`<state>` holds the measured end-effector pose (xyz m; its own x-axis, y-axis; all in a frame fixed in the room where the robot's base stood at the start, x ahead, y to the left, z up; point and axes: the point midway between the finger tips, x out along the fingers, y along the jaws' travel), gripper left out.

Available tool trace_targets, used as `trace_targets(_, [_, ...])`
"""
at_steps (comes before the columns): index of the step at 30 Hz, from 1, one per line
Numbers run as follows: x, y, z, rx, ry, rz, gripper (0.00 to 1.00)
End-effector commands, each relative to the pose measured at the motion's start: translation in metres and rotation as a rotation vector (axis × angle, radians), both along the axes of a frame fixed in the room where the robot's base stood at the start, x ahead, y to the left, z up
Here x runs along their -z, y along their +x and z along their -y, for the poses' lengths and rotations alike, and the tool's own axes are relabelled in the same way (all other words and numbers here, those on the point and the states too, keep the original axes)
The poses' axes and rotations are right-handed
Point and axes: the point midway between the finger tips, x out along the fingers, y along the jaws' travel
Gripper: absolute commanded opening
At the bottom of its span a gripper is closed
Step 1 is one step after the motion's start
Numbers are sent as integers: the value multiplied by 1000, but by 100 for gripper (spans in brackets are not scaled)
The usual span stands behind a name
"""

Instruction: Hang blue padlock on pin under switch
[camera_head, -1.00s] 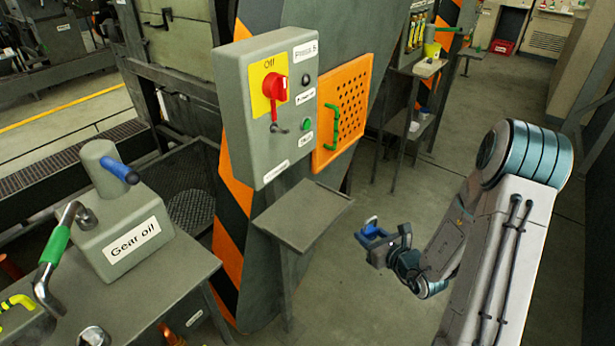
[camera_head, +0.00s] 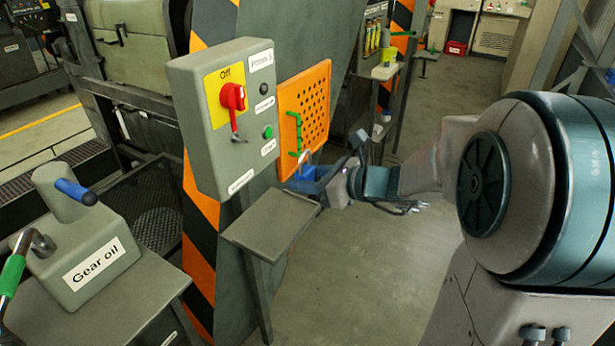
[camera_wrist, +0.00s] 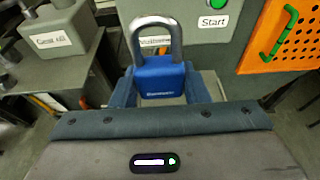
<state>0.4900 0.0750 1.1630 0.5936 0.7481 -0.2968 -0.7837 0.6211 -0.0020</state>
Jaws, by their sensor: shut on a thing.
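The blue padlock (camera_wrist: 160,80) is upright in the wrist view, its silver shackle pointing up. My gripper (camera_wrist: 160,92) is shut on its blue body, one finger on each side. In the head view the padlock (camera_head: 302,178) and my gripper (camera_head: 318,184) are in front of the orange panel's lower part, right of the control box. The red switch (camera_head: 233,96) is on a yellow plate marked Off on the grey control box (camera_head: 205,130). A small pin (camera_head: 238,139) sticks out just below the switch. The padlock is apart from it.
A small grey shelf (camera_head: 265,225) stands below the box. The orange perforated panel (camera_head: 315,95) with a green handle (camera_head: 295,132) is beside the box. A Gear oil can (camera_head: 85,250) stands on a table at left. Open floor lies at lower right.

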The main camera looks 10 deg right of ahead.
Motion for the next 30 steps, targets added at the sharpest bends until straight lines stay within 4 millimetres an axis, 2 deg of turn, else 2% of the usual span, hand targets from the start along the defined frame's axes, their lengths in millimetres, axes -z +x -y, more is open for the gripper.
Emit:
trace_targets(3, [-8,-5,-3,-7,0,0,22])
trace_targets(8, [-9,-2,-8,-10,1,0,22])
trace_targets(30, [-9,41,-63,-9,3,0,22])
